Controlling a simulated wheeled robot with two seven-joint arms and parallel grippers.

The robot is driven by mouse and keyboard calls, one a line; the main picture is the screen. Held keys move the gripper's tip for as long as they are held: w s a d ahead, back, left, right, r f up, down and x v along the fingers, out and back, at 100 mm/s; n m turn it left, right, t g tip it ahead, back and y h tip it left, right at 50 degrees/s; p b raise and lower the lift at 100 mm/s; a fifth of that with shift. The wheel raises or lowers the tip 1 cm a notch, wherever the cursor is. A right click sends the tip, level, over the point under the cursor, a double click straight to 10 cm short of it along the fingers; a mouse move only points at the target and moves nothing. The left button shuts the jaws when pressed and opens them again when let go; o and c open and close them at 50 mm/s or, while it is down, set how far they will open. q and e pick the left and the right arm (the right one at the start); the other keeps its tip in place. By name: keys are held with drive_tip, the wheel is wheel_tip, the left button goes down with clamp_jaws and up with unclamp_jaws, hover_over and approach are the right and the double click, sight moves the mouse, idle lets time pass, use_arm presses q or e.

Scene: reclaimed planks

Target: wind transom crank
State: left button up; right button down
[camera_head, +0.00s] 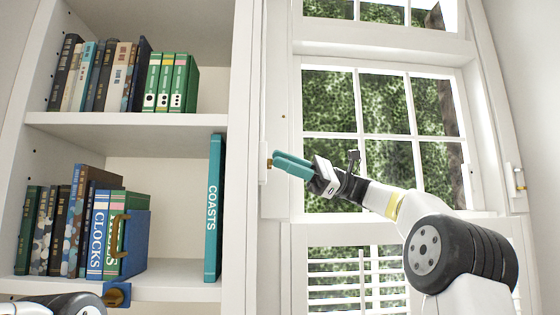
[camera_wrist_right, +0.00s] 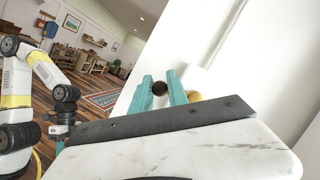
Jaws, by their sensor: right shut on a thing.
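My right gripper (camera_head: 277,163) has teal fingers and reaches to the white upright between bookcase and window. There a small white crank housing (camera_head: 263,172) is fixed, with a bit of brass crank (camera_head: 269,162) showing at the fingertips. In the right wrist view the fingers (camera_wrist_right: 161,92) are shut on a dark round crank knob (camera_wrist_right: 159,88), with brass (camera_wrist_right: 194,96) showing behind the right finger. The rest of the crank is hidden by the fingers. My left gripper (camera_wrist_right: 60,147) hangs small at the left of the wrist view; its opening is unclear.
The paned window (camera_head: 385,140) stands behind my right arm, and a similar white housing (camera_head: 516,182) with brass is on its right. A bookcase (camera_head: 120,122) with several books and a blue-and-brass bookend (camera_head: 118,294) is at left. Wooden floor and a rug (camera_wrist_right: 104,99) lie beyond.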

drive_tip(key=shift+w+f, duration=0.1)
drive_tip(key=shift+f, duration=0.05)
idle(0.3)
drive_tip(key=c, duration=1.3)
unclamp_jaws()
drive_tip(key=shift+v, duration=3.85)
drive_tip(key=shift+w, duration=0.1)
